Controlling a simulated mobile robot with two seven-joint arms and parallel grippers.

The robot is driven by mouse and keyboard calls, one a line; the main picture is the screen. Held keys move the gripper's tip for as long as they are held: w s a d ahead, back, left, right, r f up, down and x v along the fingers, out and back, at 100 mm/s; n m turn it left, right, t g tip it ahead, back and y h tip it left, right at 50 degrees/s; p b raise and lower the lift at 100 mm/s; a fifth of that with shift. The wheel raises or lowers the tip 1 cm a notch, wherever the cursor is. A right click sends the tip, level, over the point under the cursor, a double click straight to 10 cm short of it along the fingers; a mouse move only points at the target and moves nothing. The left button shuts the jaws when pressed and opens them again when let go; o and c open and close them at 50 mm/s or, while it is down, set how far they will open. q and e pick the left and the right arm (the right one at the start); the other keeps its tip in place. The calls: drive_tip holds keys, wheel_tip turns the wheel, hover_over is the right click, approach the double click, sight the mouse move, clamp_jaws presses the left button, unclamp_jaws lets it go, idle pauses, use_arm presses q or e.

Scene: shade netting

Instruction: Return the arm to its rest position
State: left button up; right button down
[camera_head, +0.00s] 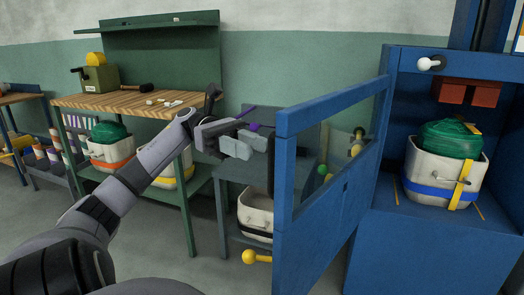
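My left arm comes in from the lower left and reaches up to the middle of the picture. Its gripper (244,145) is in front of a grey bench, left of the open blue door (328,170). The pale finger pads sit close together and overlap in this view, so I cannot tell whether they are open or shut. A small purple thing shows just behind the gripper, partly hidden. My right gripper is not in view.
A green workbench (190,200) with a wooden top (115,101) stands behind the arm. A grey bench (223,210) has a white bin (256,214) below. At right, a blue cabinet (420,240) holds a white bin (430,172) with green netting (450,143). Floor shows at lower left.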

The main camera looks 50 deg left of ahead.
use_arm(q)
drive_tip(key=shift+s+a, duration=0.15)
drive_tip(key=shift+a, duration=0.5)
